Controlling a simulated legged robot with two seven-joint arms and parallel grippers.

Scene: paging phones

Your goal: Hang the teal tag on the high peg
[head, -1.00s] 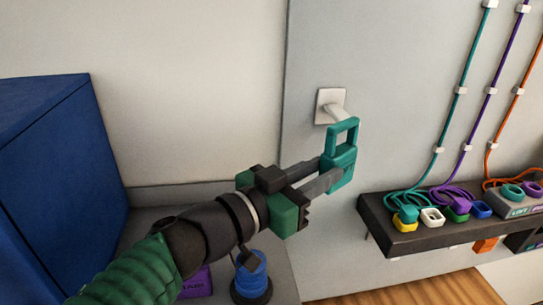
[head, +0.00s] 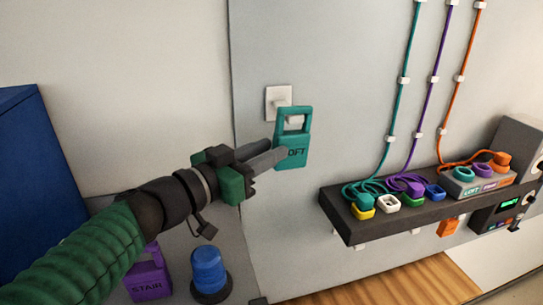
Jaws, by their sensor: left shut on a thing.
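The teal tag (head: 290,157), marked LOFT, hangs upright in the head view with its square loop at the top. My left gripper (head: 277,154) is shut on the left side of the tag's body. The white peg (head: 294,121) sticks out from a square wall plate (head: 273,97). The peg's end shows inside the tag's loop. I cannot tell whether the loop is around the peg or just in front of it. My right gripper is out of view.
A dark shelf (head: 345,229) with coloured plugs and coiled cords stands to the right. A purple tag (head: 150,282) marked STAIR and a blue knob (head: 209,270) are below my left arm. A blue cabinet (head: 35,190) is at left.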

